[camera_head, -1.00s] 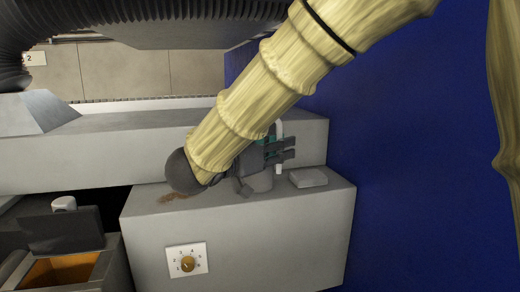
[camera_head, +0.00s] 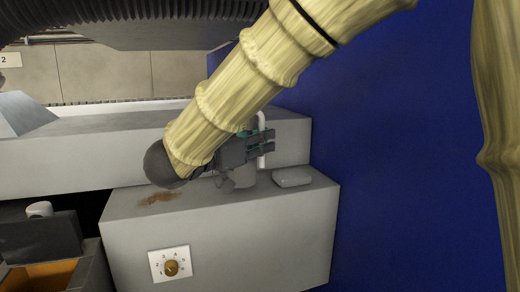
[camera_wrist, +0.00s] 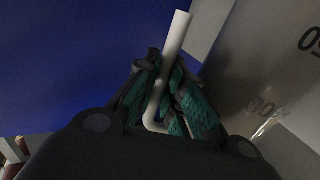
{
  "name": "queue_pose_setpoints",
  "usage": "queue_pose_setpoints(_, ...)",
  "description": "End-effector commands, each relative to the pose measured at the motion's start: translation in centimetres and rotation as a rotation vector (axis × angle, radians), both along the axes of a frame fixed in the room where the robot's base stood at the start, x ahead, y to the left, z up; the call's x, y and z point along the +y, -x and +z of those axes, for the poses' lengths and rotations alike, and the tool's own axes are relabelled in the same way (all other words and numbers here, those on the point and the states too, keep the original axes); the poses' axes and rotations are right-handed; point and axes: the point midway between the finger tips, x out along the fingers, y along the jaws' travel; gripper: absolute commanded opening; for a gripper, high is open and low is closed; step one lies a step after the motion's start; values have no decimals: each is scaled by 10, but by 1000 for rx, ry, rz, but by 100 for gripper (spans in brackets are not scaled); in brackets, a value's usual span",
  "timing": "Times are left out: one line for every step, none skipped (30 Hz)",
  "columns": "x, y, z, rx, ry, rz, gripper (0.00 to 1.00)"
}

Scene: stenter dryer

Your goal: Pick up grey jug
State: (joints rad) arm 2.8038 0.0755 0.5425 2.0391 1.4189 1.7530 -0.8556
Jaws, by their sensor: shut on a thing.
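The grey jug (camera_head: 242,181) is at the top of the grey cabinet, partly hidden behind my gripper and arm. I cannot tell whether its base touches the cabinet. Its pale handle (camera_head: 262,122) rises beside the fingers. My gripper (camera_head: 262,144) is shut on the handle. In the wrist view the green-padded fingers (camera_wrist: 172,98) close around the pale handle (camera_wrist: 174,42). The jug's grey side with dark number marks (camera_wrist: 262,82) fills the right of that view.
The grey cabinet (camera_head: 215,235) carries a dial (camera_head: 171,267), a brown stain (camera_head: 160,198) and a small pale block (camera_head: 292,177). A long grey ledge (camera_head: 90,155) runs behind. A blue wall (camera_head: 400,150) stands at right. An orange-lined bin (camera_head: 35,277) is at lower left.

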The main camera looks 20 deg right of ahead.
Motion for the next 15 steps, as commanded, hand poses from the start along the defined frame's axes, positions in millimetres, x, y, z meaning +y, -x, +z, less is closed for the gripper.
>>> queue_pose_setpoints(0, 0, 6, -6, -1, 0, 0)
queue_pose_setpoints(0, 0, 9, -6, -1, -1, 0)
queue_pose_setpoints(0, 0, 13, -6, -1, -1, 0)
queue_pose_setpoints(0, 0, 17, -8, 0, -1, 0)
queue_pose_setpoints(0, 0, 21, -8, -1, -1, 0)
queue_pose_setpoints(2, 4, 22, -6, 0, 0, 0)
queue_pose_setpoints(3, 8, 21, -4, 0, 0, 0)
queue_pose_setpoints(4, 12, 22, -5, 1, 1, 0)
queue_pose_setpoints(6, 17, 22, -5, 1, 2, 0)
queue_pose_setpoints(8, 22, 23, -6, 0, 2, 0)
queue_pose_setpoints(9, 26, 23, -5, 1, 1, 0)
queue_pose_setpoints(11, 32, 23, -5, 1, 1, 0)
queue_pose_setpoints(13, 37, 24, -6, 0, 1, 0)
queue_pose_setpoints(14, 41, 24, -5, 2, 1, 0)
queue_pose_setpoints(17, 49, 25, -6, 0, 1, 0)
